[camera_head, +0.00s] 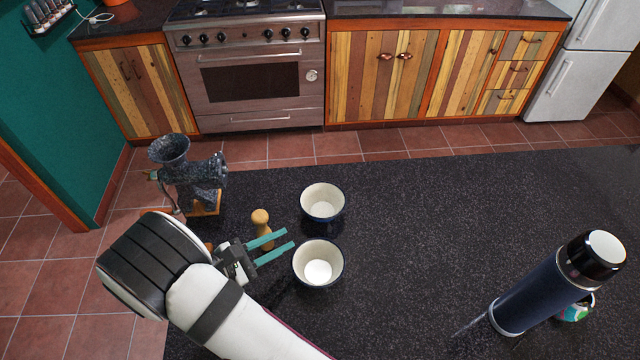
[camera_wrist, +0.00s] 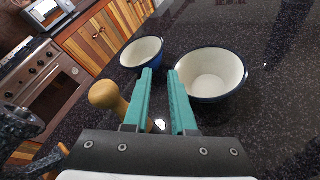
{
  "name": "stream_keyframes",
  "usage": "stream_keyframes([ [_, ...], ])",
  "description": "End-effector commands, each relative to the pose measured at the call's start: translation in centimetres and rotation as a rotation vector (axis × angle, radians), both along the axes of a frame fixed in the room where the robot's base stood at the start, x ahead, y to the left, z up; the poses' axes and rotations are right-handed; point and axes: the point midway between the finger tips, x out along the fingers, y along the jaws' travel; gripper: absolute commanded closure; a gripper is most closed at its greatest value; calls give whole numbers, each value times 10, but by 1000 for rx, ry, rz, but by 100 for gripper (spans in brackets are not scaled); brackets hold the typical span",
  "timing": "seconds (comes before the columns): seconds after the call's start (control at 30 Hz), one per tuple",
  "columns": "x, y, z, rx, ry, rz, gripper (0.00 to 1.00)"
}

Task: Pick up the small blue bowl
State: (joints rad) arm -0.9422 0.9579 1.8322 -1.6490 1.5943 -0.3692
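Two bowls with cream insides and dark blue rims stand upright on the dark counter. The farther bowl (camera_head: 322,203) shows a blue outside; in the wrist view it is the left one (camera_wrist: 143,53). The nearer bowl (camera_head: 318,264) is at the right in the wrist view (camera_wrist: 211,74) and looks larger there because it is closer. My gripper (camera_head: 287,239) is open and empty, with its teal fingers pointing right, just left of the nearer bowl. In the wrist view the fingertips (camera_wrist: 160,72) point between the two bowls. I cannot tell whether a finger touches a bowl.
A wooden mill-like object (camera_head: 262,228) stands close beside the fingers. A dark metal grinder (camera_head: 190,175) is at the counter's left edge. A dark blue flask (camera_head: 545,290) stands at right, with a small colourful item (camera_head: 575,309) behind it. The counter's middle (camera_head: 430,235) is clear.

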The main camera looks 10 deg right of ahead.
Motion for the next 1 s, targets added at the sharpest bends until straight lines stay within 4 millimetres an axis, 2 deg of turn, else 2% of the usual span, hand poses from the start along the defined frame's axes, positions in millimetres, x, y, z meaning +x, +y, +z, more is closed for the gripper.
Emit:
stream_keyframes([
  [0.2,34,-50,-22,-1,3,-10,76],
  [0.47,57,-80,-36,1,3,-10,76],
  [0.6,73,-103,-46,1,3,-11,76],
  [0.7,80,-111,-50,2,2,-9,76],
  [0.9,81,-112,-50,3,2,-8,76],
  [0.93,81,-112,-50,3,2,-8,78],
  [1.0,81,-112,-50,2,1,-8,90],
])
